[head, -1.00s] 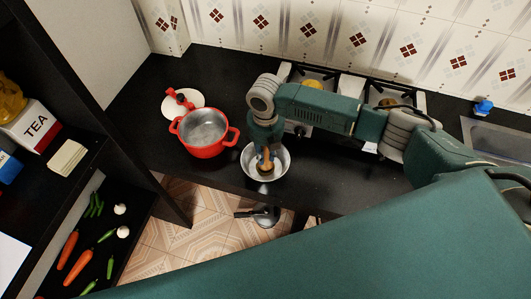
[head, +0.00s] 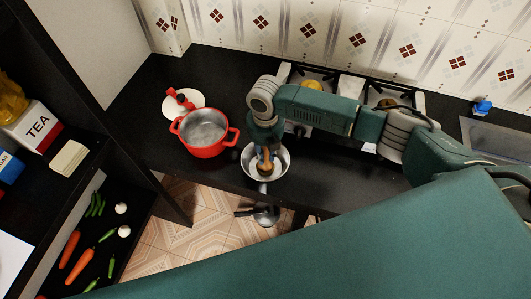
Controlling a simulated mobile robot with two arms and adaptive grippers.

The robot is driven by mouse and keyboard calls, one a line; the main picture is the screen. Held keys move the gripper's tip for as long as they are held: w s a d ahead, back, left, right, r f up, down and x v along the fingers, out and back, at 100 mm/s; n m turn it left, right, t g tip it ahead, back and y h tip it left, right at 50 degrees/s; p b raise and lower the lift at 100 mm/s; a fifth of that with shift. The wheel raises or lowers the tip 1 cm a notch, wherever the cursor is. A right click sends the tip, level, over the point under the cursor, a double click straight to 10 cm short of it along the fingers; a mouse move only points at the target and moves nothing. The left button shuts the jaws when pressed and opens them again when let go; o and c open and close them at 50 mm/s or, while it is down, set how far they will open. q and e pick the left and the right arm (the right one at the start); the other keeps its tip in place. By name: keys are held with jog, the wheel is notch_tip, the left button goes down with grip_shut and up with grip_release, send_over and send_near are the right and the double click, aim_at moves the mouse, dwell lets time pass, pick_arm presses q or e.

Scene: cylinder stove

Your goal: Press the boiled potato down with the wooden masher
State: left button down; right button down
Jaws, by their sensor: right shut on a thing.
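My right gripper (head: 265,138) points down over a small metal bowl (head: 279,161) near the counter's front edge. It is shut on the wooden masher (head: 265,166), which is roughly upright with its lower end inside the bowl. The boiled potato cannot be made out; the masher and gripper cover much of the bowl's inside. A short light piece, perhaps a handle, shows at the bowl's front rim. I cannot make out my left gripper.
A red pot (head: 205,133) stands left of the bowl, its lid (head: 183,103) behind it. A stove (head: 345,88) is at the back, beyond my right arm. A shelf with vegetables (head: 80,265) is at the left. The dark counter (head: 325,180) is clear right of the bowl.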

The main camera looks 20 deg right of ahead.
jog(key=shift+s, duration=0.1)
notch_tip(320, 180, up, 7)
jog(key=p, duration=0.4)
jog(key=shift+p, duration=0.3)
dwell(0.5)
